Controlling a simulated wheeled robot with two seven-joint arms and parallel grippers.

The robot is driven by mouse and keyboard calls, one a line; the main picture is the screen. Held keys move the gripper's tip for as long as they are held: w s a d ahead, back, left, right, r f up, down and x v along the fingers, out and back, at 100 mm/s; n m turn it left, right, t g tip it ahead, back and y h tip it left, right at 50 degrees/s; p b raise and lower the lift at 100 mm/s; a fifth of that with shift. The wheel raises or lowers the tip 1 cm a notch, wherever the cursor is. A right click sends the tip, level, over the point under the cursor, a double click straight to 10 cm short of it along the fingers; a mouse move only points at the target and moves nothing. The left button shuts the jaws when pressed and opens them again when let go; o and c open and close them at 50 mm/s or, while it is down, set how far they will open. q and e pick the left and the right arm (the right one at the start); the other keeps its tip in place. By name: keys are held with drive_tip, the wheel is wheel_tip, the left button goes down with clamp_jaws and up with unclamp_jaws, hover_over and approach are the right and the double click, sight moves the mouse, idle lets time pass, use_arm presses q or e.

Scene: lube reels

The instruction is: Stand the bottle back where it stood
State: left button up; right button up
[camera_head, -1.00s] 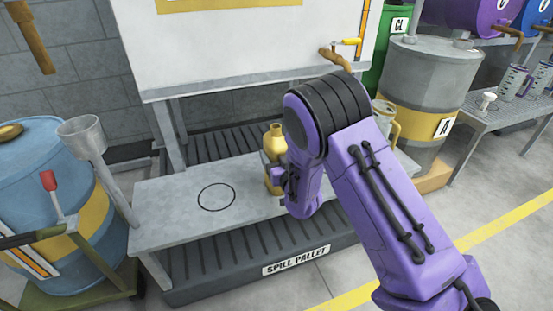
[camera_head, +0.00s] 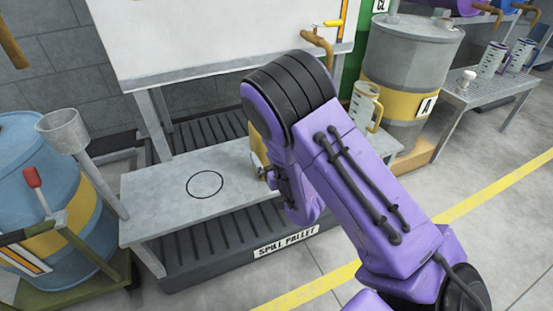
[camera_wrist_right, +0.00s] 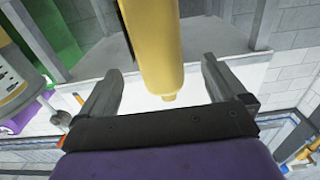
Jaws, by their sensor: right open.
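The yellow bottle (camera_head: 257,147) stands on the grey bench (camera_head: 150,205), right of a black ring outline (camera_head: 205,185) drawn on the bench top. My right arm hides most of the bottle in the head view. My right gripper (camera_head: 268,178) is low beside the bottle, partly hidden by its own arm. In the right wrist view, the bottle (camera_wrist_right: 155,45) is between the two open fingers of the gripper (camera_wrist_right: 162,72), with a gap visible on each side. My left gripper is not in view.
A white tank with a brass tap (camera_head: 318,40) is above the bench. A grey pitcher (camera_head: 362,105) stands at the bench's right end. A blue drum (camera_head: 35,170) and funnel (camera_head: 63,130) are at left. The bench around the ring is clear.

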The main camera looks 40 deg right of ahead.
drive_tip(key=s+a+f+m+g, duration=0.2)
drive_tip(key=s+f+g, duration=0.5)
drive_tip(key=s+f, duration=0.6)
drive_tip(key=s+a+f+m+g, duration=0.2)
drive_tip(key=s+f+g, duration=0.5)
drive_tip(key=s+f, duration=0.6)
drive_tip(key=s+a, duration=0.1)
drive_tip(key=s, duration=0.4)
drive_tip(key=shift+f+y, duration=0.3)
drive_tip(key=shift+f, duration=0.05)
drive_tip(key=shift+w, duration=0.1)
